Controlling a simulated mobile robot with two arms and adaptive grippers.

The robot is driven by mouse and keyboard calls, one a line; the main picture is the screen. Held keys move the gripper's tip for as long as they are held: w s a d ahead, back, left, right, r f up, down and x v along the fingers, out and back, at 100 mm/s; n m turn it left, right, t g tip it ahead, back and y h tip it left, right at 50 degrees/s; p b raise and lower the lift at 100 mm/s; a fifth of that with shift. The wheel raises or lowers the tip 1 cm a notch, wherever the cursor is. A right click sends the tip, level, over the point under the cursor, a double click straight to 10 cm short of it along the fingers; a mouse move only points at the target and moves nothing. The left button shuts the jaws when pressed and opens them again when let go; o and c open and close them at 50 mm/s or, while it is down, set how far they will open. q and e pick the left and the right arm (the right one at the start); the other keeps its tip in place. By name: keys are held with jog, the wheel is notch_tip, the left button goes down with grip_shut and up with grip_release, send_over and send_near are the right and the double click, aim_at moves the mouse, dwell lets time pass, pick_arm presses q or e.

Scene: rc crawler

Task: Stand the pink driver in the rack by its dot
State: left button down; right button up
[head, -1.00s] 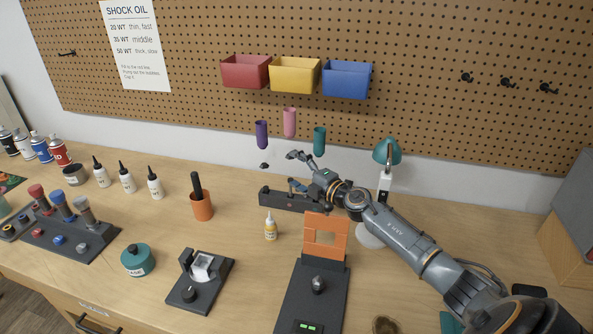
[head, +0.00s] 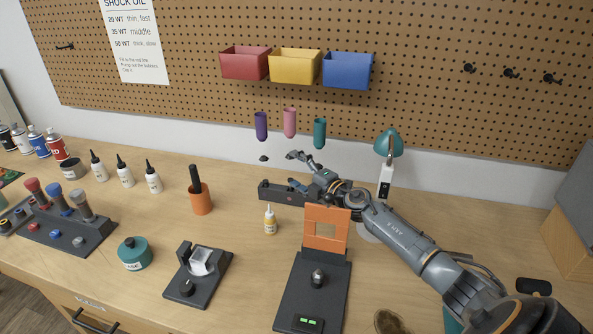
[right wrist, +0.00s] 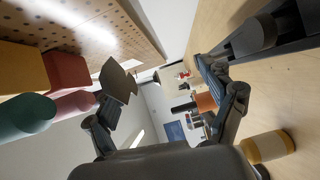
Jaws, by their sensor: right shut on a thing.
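A pink round-ended piece (head: 289,122), which looks like the pink driver's handle, hangs by the pegboard between a purple one (head: 261,126) and a teal one (head: 319,132). In the right wrist view the pink piece (right wrist: 75,103) is left of the fingers. A long dark rack-like block (head: 275,191) lies on the bench below; I cannot make out its dots. My right gripper (head: 295,170) is over the block's right part; it also shows in the right wrist view (right wrist: 166,85). Its fingers look spread, and what they hold is unclear. My left gripper is not in view.
An orange cup (head: 201,201) with a dark handle stands left of the block. A small yellow bottle (head: 270,222) and an orange upright frame (head: 342,232) are in front. A teal lamp (head: 388,143) stands right. Bins (head: 295,66) hang above.

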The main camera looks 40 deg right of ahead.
jog(key=shift+f+b, duration=0.8)
jog(key=shift+f, duration=0.25)
jog(key=o, duration=1.1)
jog(key=shift+r, duration=0.1)
jog(key=shift+c, duration=0.2)
notch_tip(320, 180, up, 10)
jog(key=shift+r, duration=0.1)
